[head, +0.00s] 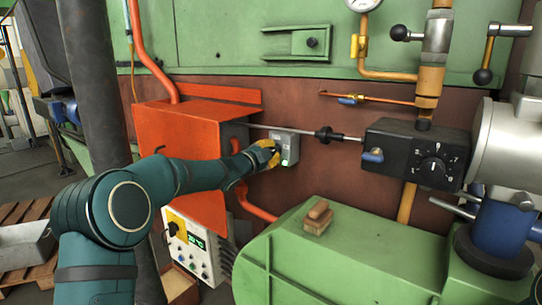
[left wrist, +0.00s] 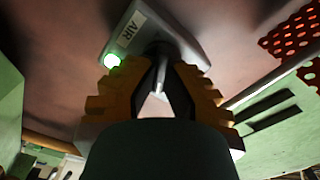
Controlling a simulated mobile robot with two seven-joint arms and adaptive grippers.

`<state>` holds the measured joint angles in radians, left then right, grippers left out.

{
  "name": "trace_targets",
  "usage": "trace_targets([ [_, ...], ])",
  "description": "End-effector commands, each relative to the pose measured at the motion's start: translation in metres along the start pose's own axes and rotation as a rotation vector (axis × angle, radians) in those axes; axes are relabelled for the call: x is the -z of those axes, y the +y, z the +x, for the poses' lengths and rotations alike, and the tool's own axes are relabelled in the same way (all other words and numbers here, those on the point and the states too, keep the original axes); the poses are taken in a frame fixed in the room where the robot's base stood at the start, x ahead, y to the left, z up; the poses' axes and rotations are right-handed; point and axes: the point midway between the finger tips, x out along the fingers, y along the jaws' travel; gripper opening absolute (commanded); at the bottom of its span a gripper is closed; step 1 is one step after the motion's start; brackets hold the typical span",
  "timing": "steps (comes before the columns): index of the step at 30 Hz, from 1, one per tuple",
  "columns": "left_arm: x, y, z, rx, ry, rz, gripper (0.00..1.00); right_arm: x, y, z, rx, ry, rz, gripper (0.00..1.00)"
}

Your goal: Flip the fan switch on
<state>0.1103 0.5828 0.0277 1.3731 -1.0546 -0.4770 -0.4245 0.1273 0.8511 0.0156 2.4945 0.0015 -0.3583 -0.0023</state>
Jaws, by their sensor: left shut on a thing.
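The fan switch is a small grey box (head: 289,147) on the brown-red wall, right of the orange housing. In the left wrist view the box (left wrist: 181,42) carries a label reading AIR and a lit green lamp (left wrist: 112,61). A dark lever (left wrist: 161,68) sticks out from its face. My left gripper (head: 270,153) reaches the box from the left. In the left wrist view its yellow fingers (left wrist: 158,80) are on both sides of the lever, shut on it. The lever's exact position is partly hidden by the fingers. My right gripper is not in view.
The orange housing (head: 180,125) stands close beside my left forearm. A thin rod (head: 290,130) runs above the switch to a black control box (head: 416,153). A control panel (head: 190,248) hangs lower left.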

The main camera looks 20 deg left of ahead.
Motion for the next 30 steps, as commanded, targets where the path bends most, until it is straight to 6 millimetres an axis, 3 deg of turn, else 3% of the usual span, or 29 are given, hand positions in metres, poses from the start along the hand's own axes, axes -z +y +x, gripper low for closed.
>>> trace_targets([
  [17,0.0014,-0.0020,0.0001,0.004,0.002,0.037,0.00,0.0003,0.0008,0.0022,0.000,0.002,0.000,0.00],
  [18,0.0014,-0.0020,0.0001,0.004,0.002,0.036,0.19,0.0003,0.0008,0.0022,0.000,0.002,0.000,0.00],
  [20,0.0013,-0.0019,0.0001,0.003,0.002,0.036,0.40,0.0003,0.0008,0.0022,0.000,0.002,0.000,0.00],
  [30,0.0003,-0.0006,-0.0009,0.001,0.001,0.035,0.41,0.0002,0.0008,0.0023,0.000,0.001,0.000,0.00],
])
